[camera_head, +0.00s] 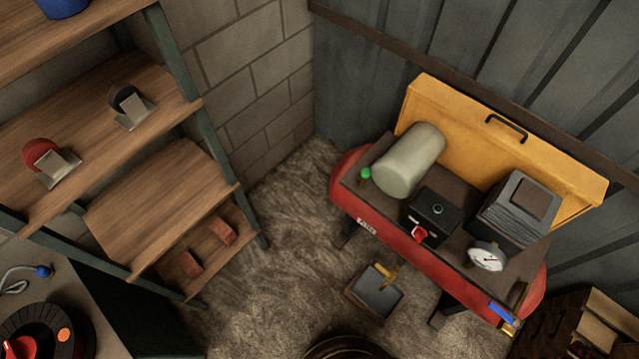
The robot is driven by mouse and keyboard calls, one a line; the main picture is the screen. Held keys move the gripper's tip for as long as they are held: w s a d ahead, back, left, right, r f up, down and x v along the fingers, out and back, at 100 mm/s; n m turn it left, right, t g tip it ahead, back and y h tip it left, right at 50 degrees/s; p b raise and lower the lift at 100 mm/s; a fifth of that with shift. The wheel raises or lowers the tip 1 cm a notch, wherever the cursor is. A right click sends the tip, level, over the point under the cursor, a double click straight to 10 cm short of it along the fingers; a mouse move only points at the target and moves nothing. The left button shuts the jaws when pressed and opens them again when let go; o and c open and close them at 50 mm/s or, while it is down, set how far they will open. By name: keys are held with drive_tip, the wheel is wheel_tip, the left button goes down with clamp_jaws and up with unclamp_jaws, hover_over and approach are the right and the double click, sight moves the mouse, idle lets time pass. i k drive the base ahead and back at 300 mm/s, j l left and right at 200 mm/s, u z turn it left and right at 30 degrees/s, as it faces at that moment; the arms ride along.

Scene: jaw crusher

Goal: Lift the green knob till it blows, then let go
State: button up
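The green knob (365,173) is a small round cap on a short brass-coloured stem. It stands at the left end of the dark top plate of a red compressor tank (349,178), just left of a pale grey-green cylinder (410,160). Nothing touches the knob, and its top and side are in plain sight. My gripper does not show in this view.
On the tank top are a black box (433,212) with a red switch (419,233), a dial gauge (487,256) and a finned block (517,208). A yellow panel (470,140) stands behind. Wooden shelves (150,210) are at left. Bare floor (290,240) lies between.

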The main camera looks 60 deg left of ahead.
sight(365, 173)
drive_tip(key=u, duration=1.8)
